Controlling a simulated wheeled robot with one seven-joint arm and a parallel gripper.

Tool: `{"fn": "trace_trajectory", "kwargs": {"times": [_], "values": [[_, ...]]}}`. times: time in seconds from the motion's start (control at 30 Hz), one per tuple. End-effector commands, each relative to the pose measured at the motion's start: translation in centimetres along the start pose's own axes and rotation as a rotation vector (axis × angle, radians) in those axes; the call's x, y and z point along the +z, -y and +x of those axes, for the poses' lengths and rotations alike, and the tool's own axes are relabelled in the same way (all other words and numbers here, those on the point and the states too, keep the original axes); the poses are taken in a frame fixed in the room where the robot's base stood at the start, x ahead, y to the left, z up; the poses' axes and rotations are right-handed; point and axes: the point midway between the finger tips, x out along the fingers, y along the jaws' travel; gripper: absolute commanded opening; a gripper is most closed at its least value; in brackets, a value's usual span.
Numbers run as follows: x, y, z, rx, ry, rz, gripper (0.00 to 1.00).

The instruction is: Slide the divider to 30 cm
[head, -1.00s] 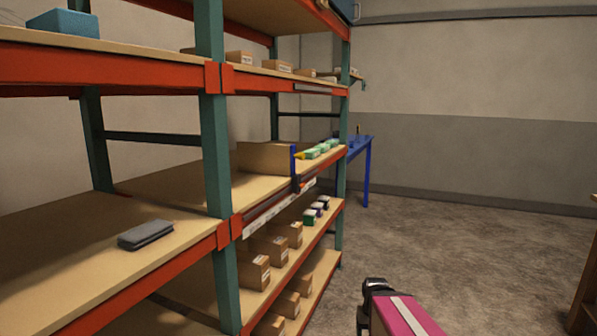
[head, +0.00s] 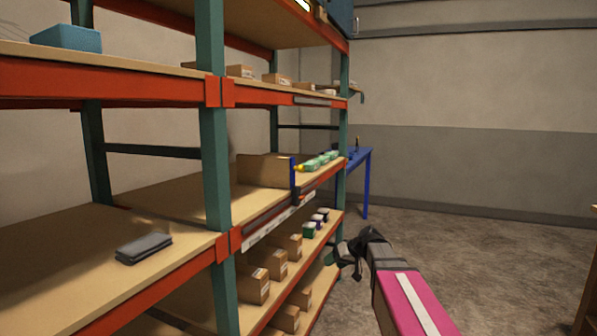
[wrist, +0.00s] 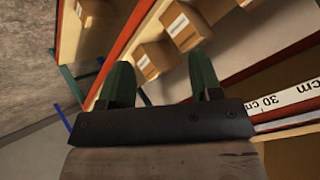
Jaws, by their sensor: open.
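The divider (head: 265,169) is a brown upright panel with a blue front edge post. It stands on the middle shelf of the rack, left of several green boxes. A white scale strip (head: 272,222) runs along that shelf's front edge. In the wrist view the strip (wrist: 285,103) shows "30 cm". My gripper (head: 350,262) is in front of the rack at lower shelf height, right of and below the divider, and touches nothing that I can see. In the wrist view my gripper (wrist: 160,82) has its two green fingers apart with nothing between them.
Small cartons (head: 278,263) stand on the lower shelf beside my gripper. A grey folded cloth (head: 144,247) lies on the left bay's shelf. A blue table (head: 366,180) stands behind the rack. The floor (head: 480,255) to the right is open.

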Motion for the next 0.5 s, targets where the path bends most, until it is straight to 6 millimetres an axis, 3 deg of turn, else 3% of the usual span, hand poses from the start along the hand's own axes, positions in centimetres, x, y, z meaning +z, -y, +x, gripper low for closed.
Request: {"fn": "trace_trajectory", "kwargs": {"times": [0.03, 0.3, 0.4, 0.5], "values": [[-3.6, 0.7, -0.9, -0.043, -0.061, -0.049, 0.59], [-18.1, 6.7, -7.9, -0.249, -0.402, -0.312, 0.59], [-22.2, 8.8, -10.9, -0.300, -0.517, -0.395, 0.59], [-25.1, 10.4, -13.3, -0.334, -0.606, -0.456, 0.59]]}}
